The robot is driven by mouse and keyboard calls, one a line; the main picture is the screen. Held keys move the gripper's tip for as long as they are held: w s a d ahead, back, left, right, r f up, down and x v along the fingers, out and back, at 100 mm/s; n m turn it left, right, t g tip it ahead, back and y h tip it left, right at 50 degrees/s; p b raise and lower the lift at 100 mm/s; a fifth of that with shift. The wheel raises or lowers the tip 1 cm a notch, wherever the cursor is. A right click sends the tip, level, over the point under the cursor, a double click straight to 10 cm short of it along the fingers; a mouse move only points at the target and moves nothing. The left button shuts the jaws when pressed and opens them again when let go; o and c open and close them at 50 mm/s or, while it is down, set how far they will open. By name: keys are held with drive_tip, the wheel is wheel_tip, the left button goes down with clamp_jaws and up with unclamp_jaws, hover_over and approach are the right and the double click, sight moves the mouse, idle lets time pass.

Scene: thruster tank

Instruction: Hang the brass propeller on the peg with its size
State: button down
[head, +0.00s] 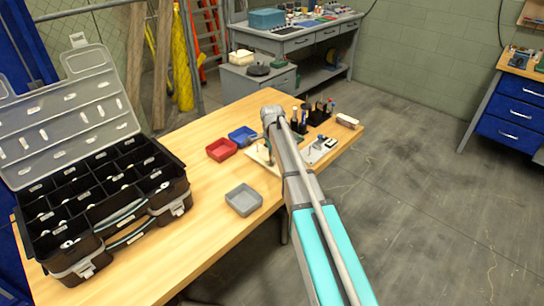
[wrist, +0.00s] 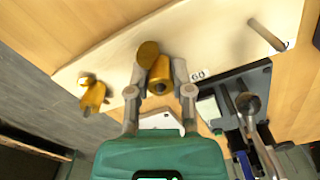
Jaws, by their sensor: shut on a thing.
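My gripper (wrist: 161,88) is shut on a brass propeller (wrist: 159,70) in the wrist view. The propeller is between the two grey fingertips, in front of the pale wooden peg board (wrist: 225,40). A second brass propeller (wrist: 92,96) is at the left part of the board. A bare peg (wrist: 267,36) stands out at the right part of the board. A label reading "60" (wrist: 197,75) shows just right of the held propeller. I cannot tell whether the held propeller touches a peg. In the head view my arm hides the gripper and most of the board (head: 258,154).
On the bench (head: 190,235) are a red tray (head: 222,149), a blue tray (head: 242,134), a grey tray (head: 243,200) and an open black organiser case (head: 100,205). Black tool holders (head: 318,114) stand beyond my arm. A dark tool tray (wrist: 235,90) lies beside the board.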

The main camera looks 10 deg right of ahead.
drive_tip(key=shift+f, duration=0.3)
drive_tip(key=shift+c, duration=2.2)
unclamp_jaws()
drive_tip(key=shift+r, duration=0.25)
